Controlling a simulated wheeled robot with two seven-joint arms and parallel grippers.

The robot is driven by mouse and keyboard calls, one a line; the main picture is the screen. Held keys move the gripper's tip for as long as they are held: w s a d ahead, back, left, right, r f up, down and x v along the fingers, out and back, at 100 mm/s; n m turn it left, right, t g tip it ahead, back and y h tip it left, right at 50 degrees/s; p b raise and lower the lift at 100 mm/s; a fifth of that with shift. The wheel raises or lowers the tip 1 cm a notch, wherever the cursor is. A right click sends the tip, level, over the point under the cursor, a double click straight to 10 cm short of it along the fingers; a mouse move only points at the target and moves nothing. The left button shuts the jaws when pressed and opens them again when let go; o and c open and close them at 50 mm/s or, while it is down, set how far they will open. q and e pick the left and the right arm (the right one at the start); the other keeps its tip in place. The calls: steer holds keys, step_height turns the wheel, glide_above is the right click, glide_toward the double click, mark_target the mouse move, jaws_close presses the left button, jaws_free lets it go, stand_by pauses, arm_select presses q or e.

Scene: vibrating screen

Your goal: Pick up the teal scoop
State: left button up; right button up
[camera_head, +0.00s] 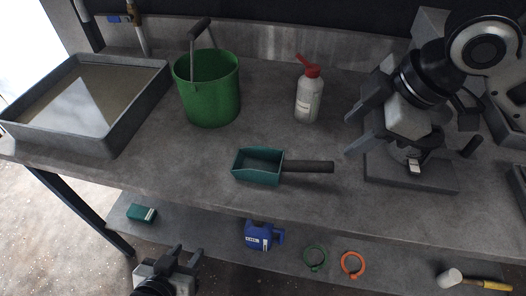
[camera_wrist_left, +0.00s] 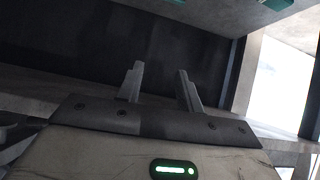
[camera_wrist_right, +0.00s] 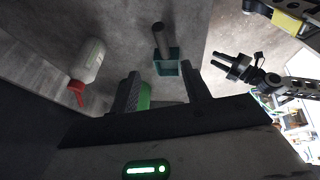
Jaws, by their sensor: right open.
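The teal scoop (camera_head: 258,167) lies on the grey table near its front edge, its dark handle (camera_head: 308,166) pointing right. In the right wrist view the scoop (camera_wrist_right: 166,68) appears beyond the fingers, between their tips. My right gripper (camera_head: 349,134) is open, above the table and to the right of the handle, apart from the scoop. The right wrist view shows its two fingers (camera_wrist_right: 160,72) spread with nothing held. My left gripper (camera_head: 178,258) is low at the front left, before the table edge. Its fingers (camera_wrist_left: 158,76) are apart and empty in the left wrist view.
A green bucket (camera_head: 209,100) stands behind the scoop, and a red-capped bottle (camera_head: 309,100) stands at the back. A grey tray (camera_head: 98,147) is at left. A grey base (camera_head: 405,181) sits under my right arm. A lower shelf holds a blue jug (camera_head: 259,236) and clamps.

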mark_target(315, 164)
steer(key=x, duration=0.5)
steer(key=b+x, duration=0.1)
steer(key=x, duration=0.2)
steer(key=shift+s+a+f, duration=0.1)
steer(key=shift+s+f, duration=0.1)
steer(key=shift+s, duration=0.05)
steer(key=shift+x, duration=0.85)
steer(key=x, duration=0.4)
steer(key=shift+w+f, duration=0.15)
steer(key=shift+f, duration=0.1)
arm_select(q)
steer(key=shift+s+d+f, duration=0.15)
steer(key=shift+s+f, duration=0.25)
steer(key=shift+s, duration=0.15)
arm_select(e)
steer(key=c, duration=1)
jaws_close()
steer(key=shift+r, duration=0.1)
